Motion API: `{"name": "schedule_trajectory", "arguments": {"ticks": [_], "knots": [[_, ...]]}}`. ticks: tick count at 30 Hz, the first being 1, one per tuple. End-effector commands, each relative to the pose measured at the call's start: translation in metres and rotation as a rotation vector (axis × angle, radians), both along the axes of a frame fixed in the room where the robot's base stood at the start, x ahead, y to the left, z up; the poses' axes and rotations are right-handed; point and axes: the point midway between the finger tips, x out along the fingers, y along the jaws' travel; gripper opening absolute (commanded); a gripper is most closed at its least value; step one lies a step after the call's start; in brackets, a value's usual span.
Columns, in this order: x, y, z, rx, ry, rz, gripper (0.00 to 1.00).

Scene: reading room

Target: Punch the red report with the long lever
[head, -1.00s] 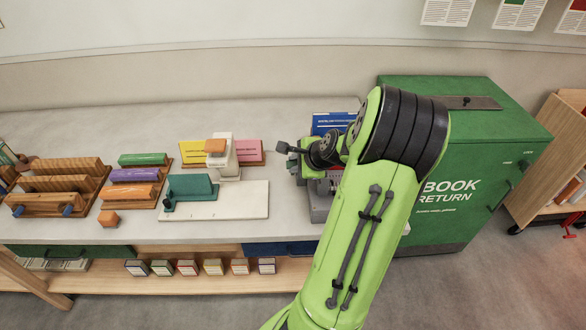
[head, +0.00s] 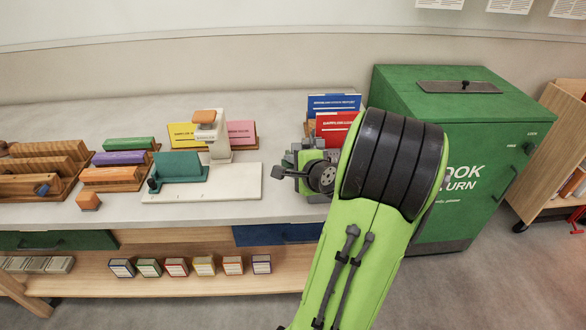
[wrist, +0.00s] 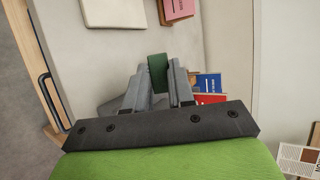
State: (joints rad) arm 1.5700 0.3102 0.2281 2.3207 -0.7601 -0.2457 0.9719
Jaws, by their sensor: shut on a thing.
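The red report (head: 336,127) stands in front of a blue report (head: 334,103) towards the back of the counter, its right part hidden by my arm. It also shows in the wrist view (wrist: 211,99), just right of the fingers. My gripper (wrist: 158,76) is shut on a green piece (wrist: 158,72), which looks like a lever grip. A grey body (wrist: 117,104) shows beside and below the fingers; it may be the long-lever punch.
A white board with a teal block (head: 180,168) and a white device with an orange top (head: 212,130) stand to the left. The green book return bin (head: 455,150) stands right of the counter.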

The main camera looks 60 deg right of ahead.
Motion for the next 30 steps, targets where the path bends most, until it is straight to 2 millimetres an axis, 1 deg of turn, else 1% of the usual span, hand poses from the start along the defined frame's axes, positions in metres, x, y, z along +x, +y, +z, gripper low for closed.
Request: {"name": "schedule_trajectory", "arguments": {"ticks": [1,8,9,13,20,23,26,30], "knots": [[-0.001,0.001,-0.004,0.008,0.010,0.002,0.00],[-0.002,0.002,-0.005,0.012,0.014,0.002,0.00],[-0.002,0.002,-0.005,0.013,0.013,0.002,0.29],[-0.002,0.002,-0.005,0.011,0.012,0.002,0.49],[-0.001,0.001,-0.003,0.007,0.008,0.001,0.49],[-0.005,0.002,0.000,0.007,0.009,-0.001,0.49],[-0.019,0.008,0.008,0.006,0.010,-0.005,0.49],[-0.050,0.023,0.027,0.007,0.007,-0.009,0.49]]}}
